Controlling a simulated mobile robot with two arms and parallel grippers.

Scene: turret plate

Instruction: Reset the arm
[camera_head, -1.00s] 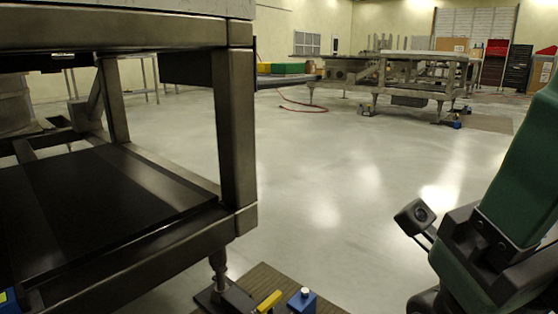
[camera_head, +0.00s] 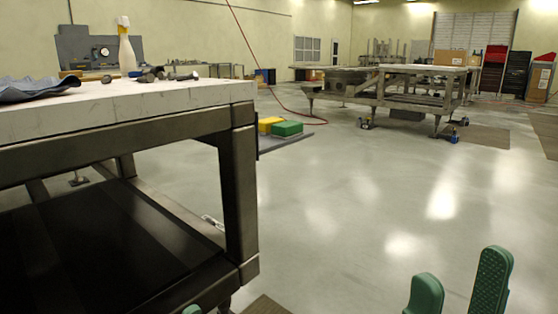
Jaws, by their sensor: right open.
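My right gripper (camera_head: 460,268) shows at the bottom right, with two green padded fingers pointing up. The fingers stand apart with bare floor between them, so it is open and empty. It is to the right of the workbench and touches nothing that I can see. The rest of my right arm is below the picture. A small green tip shows at the bottom edge left of centre; it may be part of my left gripper, but too little shows to tell its state.
A metal-framed workbench (camera_head: 243,200) with a pale top stands close on the left. A blue cloth (camera_head: 40,88), a white bottle (camera_head: 126,50) and small tools lie or stand there. Yellow and green boxes (camera_head: 287,129) sit behind it.

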